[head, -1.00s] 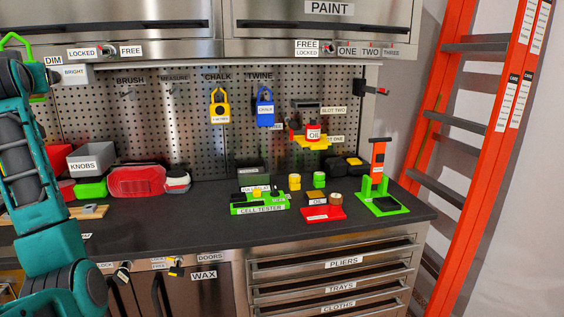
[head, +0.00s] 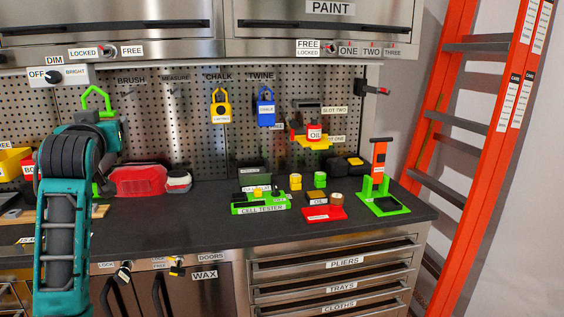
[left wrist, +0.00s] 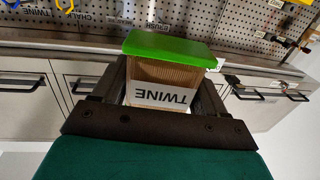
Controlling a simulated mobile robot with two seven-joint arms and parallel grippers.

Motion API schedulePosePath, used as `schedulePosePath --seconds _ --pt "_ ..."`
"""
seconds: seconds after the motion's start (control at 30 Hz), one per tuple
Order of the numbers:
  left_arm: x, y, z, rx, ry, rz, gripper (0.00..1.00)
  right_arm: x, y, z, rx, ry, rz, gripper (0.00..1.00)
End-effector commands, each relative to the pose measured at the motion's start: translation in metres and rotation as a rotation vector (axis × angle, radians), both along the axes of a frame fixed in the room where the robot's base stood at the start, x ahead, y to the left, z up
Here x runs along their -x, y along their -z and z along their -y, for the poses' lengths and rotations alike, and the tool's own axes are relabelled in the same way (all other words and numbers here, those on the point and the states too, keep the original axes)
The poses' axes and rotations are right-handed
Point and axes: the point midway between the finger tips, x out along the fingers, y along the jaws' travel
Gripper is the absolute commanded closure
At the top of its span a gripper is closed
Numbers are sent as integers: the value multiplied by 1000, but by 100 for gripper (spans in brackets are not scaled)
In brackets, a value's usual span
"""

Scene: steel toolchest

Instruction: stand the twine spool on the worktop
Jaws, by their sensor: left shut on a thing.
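The twine spool (left wrist: 172,75) is between the fingers of my left gripper (left wrist: 163,90) in the left wrist view. In the head view a green loop (head: 97,97) shows above my left gripper (head: 106,128), in front of the pegboard; the spool's body is mostly hidden by the arm. The gripper is shut on the spool above the left part of the dark worktop (head: 180,225). My right gripper is in neither view.
A red case (head: 138,180) stands on the worktop right of the arm. The green cell tester (head: 262,205), a red tray (head: 325,213) and a green stand (head: 383,204) are farther right. The worktop's front middle is clear. Yellow and blue (head: 265,108) items hang on the pegboard.

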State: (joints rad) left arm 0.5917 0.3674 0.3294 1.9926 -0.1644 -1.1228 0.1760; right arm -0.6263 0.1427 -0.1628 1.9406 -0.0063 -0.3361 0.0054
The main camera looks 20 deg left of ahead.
Motion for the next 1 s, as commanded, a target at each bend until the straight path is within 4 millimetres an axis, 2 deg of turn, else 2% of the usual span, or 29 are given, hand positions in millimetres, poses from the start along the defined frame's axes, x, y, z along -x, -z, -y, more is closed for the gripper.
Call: schedulePosePath --seconds 0.03,0.23,0.47,0.7,0.8,1.0 --pt "-2 18 15 -3 42 -9 61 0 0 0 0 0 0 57" --pt "-4 77 69 -3 215 -8 61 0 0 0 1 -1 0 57" --pt "10 144 131 -2 425 -8 61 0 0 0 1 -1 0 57" --pt "45 212 198 4 652 -8 61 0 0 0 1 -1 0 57" --pt "63 233 221 5 731 -6 61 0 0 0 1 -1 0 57" --pt "95 263 257 3 850 -2 61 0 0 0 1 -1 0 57"
